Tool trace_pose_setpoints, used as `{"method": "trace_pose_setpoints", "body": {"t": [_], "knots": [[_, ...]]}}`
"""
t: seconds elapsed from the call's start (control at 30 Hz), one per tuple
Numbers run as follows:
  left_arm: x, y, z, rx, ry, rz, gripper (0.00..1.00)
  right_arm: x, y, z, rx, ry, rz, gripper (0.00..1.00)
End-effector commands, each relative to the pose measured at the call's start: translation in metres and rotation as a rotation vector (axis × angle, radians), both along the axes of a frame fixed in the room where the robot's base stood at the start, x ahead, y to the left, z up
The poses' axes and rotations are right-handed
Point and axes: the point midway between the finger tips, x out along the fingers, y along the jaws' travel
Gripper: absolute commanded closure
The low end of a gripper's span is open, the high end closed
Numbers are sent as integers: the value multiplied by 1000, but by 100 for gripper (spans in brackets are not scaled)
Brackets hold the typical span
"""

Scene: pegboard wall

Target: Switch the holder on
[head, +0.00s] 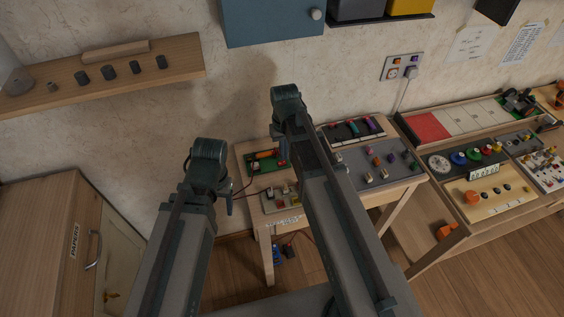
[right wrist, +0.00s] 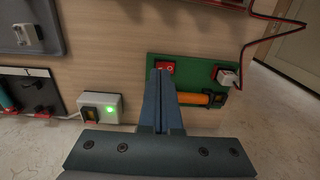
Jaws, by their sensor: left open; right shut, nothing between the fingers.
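The holder is a green board with an orange cell (right wrist: 193,99) in it; its green base (right wrist: 200,68) shows in the right wrist view. A red rocker switch (right wrist: 166,67) sits at its edge. My right gripper (right wrist: 162,75) is shut and empty, its tips at the switch and hiding part of it; I cannot tell whether they touch or how the rocker stands. In the head view the holder (head: 257,168) lies on the small table, with my right gripper (head: 283,158) over its right side. My left gripper (head: 229,202) is open, lower left of the holder, partly hidden by its arm.
A white box with a lit green lamp (right wrist: 110,111) stands beside the holder. A beige board (head: 282,198) and a grey panel (head: 378,166) share the table (head: 242,151). A wooden cabinet (head: 45,235) stands left; a shelf (head: 120,72) hangs above.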

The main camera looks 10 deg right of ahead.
Motion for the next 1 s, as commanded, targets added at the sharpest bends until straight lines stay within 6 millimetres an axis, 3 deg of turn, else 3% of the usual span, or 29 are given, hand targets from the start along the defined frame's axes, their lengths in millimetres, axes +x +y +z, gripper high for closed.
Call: {"method": "trace_pose_setpoints", "body": {"t": [1.0], "knots": [[0,0,-9,0,0,0,34,0,0,-9,0,0,0,100]]}}
